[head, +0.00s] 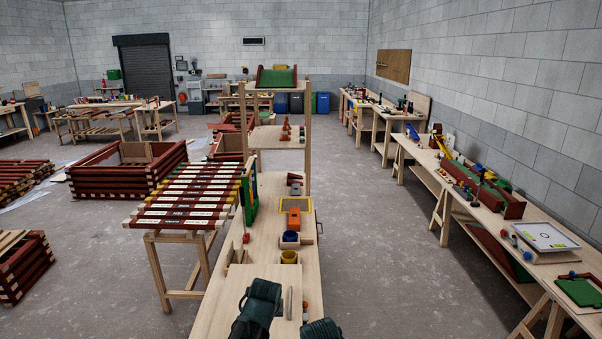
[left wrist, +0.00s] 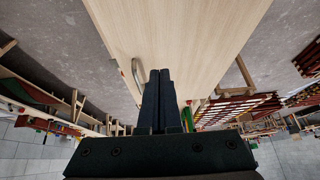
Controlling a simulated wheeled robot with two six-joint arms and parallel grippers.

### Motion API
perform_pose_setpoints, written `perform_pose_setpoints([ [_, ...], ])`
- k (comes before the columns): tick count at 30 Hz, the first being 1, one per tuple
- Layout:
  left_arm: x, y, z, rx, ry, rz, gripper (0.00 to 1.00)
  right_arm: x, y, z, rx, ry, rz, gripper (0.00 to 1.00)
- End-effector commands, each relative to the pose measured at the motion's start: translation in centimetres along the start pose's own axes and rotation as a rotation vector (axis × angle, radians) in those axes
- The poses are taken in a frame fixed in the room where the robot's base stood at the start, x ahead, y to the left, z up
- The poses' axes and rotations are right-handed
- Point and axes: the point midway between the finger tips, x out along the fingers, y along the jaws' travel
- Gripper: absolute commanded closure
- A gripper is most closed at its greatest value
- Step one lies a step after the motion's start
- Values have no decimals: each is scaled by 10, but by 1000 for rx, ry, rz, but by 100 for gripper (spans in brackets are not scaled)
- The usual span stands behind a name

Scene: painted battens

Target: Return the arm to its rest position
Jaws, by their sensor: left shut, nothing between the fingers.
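My left gripper (left wrist: 160,73) is shut and empty in the left wrist view, its two dark fingers side by side against the pale wooden bench top. In the head view, two dark parts of my arms show at the bottom edge, over the near end of the bench (head: 227,315). No fingertips can be made out there, and my right gripper does not show. Painted battens (head: 190,193) in dark red and white lie in a row on a trestle stand left of the bench.
On the bench stand a blue cup (head: 290,237), a yellow cup (head: 289,257) and an orange block (head: 294,218). A wooden shelf frame (head: 307,150) rises at its far end. Grey floor (head: 375,260) is clear between the bench and the long right-hand workbenches (head: 480,220).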

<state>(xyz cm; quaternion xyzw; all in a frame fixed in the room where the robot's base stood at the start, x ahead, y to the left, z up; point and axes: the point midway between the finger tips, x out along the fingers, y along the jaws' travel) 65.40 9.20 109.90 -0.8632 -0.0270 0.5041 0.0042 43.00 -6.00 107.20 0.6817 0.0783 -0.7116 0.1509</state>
Motion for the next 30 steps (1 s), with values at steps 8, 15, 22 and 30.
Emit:
perform_pose_setpoints([
  [8, -24, -56, 88, 12, -245, -1, 100, 0, 0, 0, 0, 0, 0, 50],
  [15, -46, -80, 142, 23, -398, 30, 100, 0, 0, 0, 0, 0, 0, 50],
  [22, -42, -60, 174, 101, -467, 49, 100, 19, -2, -1, -1, 0, 0, 50],
  [30, -31, -17, 207, 235, -505, 43, 100, 46, -4, -3, -3, 0, 1, 50],
])
